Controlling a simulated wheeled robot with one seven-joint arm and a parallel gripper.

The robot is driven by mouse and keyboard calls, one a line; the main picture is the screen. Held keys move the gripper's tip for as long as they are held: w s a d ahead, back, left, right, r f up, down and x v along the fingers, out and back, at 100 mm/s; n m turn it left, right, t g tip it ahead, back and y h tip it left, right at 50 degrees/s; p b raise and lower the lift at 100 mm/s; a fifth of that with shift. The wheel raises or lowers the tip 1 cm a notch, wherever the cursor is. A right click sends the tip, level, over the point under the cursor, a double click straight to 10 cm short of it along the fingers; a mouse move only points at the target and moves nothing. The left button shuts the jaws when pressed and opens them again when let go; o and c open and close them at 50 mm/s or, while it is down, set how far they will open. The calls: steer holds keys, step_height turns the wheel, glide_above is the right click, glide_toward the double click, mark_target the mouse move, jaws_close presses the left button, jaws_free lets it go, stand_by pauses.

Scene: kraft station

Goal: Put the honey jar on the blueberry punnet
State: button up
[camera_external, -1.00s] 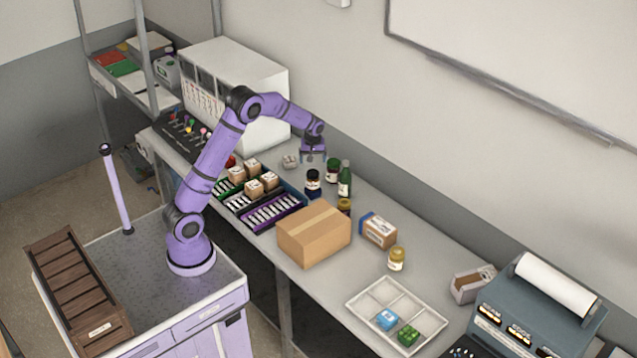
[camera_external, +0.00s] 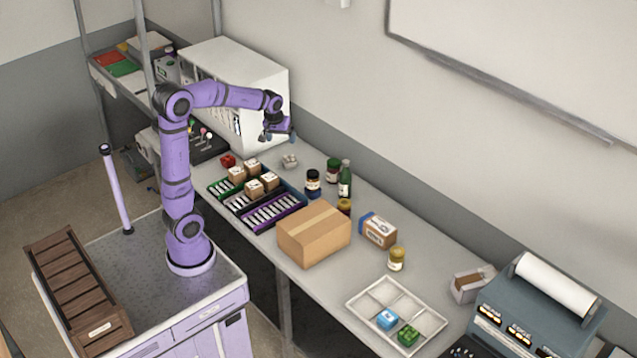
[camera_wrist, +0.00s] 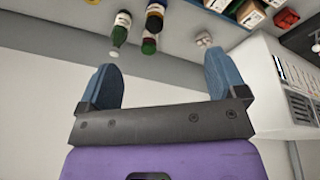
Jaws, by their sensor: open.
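A small golden jar with a white label, which looks like the honey jar (camera_external: 397,259), stands upright on the bench behind the white divided tray. A small blue pack, likely the blueberry punnet (camera_external: 387,318), sits in a front compartment of that tray, beside a green pack (camera_external: 408,335). My gripper (camera_external: 279,137) is open and empty, raised over the far left of the bench, well away from both. In the wrist view its two blue fingers (camera_wrist: 161,75) are spread with nothing between them. Neither the golden jar nor the blue pack shows there.
A cardboard box (camera_external: 313,234) stands mid-bench, with a dark jar (camera_external: 313,183), a green bottle (camera_external: 345,180) and a yellow-lidded jar (camera_external: 344,206) behind it. A brown pack (camera_external: 378,230) lies left of the golden jar. The white tray (camera_external: 352,306) has empty compartments.

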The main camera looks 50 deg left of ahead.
steer(key=s+d+r+m+t, duration=0.1)
steer(key=s+m, duration=0.2)
steer(key=s, duration=1)
steer(key=s+d+r+m+t, duration=0.1)
steer(key=s+r+m, duration=0.1)
steer(key=s, duration=1.2)
steer(key=shift+m, duration=0.7)
